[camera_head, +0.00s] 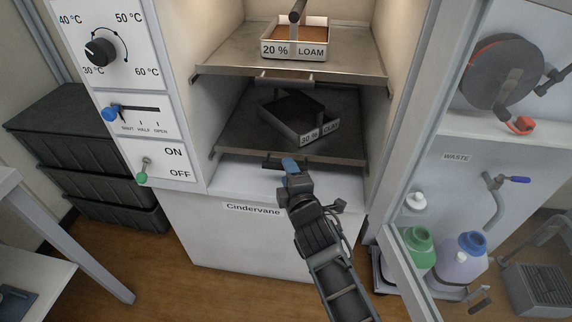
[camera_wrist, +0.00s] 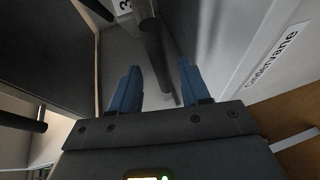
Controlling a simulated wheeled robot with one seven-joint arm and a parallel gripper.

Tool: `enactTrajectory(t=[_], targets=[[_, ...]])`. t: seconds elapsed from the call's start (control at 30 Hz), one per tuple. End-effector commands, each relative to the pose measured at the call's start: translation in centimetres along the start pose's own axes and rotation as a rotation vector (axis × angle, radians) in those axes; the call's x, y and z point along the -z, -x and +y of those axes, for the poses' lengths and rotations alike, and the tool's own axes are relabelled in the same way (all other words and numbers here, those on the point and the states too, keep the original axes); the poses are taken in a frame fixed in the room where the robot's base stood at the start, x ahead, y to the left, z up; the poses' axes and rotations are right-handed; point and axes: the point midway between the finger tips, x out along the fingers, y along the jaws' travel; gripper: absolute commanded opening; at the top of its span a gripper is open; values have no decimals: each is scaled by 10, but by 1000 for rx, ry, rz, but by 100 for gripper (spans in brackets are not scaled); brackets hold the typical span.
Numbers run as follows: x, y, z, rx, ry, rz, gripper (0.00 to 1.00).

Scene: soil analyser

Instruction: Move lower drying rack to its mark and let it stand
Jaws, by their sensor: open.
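The lower drying rack (camera_head: 235,140) is a dark metal shelf inside the cabinet, below the upper rack. A tray labelled "30 % CLAY" (camera_head: 290,120) stands on it at an angle. A dark handle sits at the rack's front edge. My gripper (camera_head: 290,164), with blue fingers, is at that front edge, by the right part of the handle. In the wrist view my gripper (camera_wrist: 160,68) is open, and a dark bar (camera_wrist: 153,45), seemingly the handle, shows between and beyond the fingers. I cannot tell if they touch. I cannot make out the mark.
The upper rack (camera_head: 225,62) holds a "20 % LOAM" tray (camera_head: 294,45). A control panel (camera_head: 120,95) is left of the opening. An open glass door (camera_head: 415,270) stands at the right, before shelves with a reel and bottles. Dark crates (camera_head: 75,150) stand left.

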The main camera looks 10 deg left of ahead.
Motion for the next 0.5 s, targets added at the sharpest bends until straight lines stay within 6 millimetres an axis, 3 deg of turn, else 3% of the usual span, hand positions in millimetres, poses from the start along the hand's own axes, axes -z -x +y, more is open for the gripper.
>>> enactTrajectory(t=[0.2,0.5], targets=[[-1,29,1,1,-3,-2,46],[0,37,0,0,-1,0,46]])
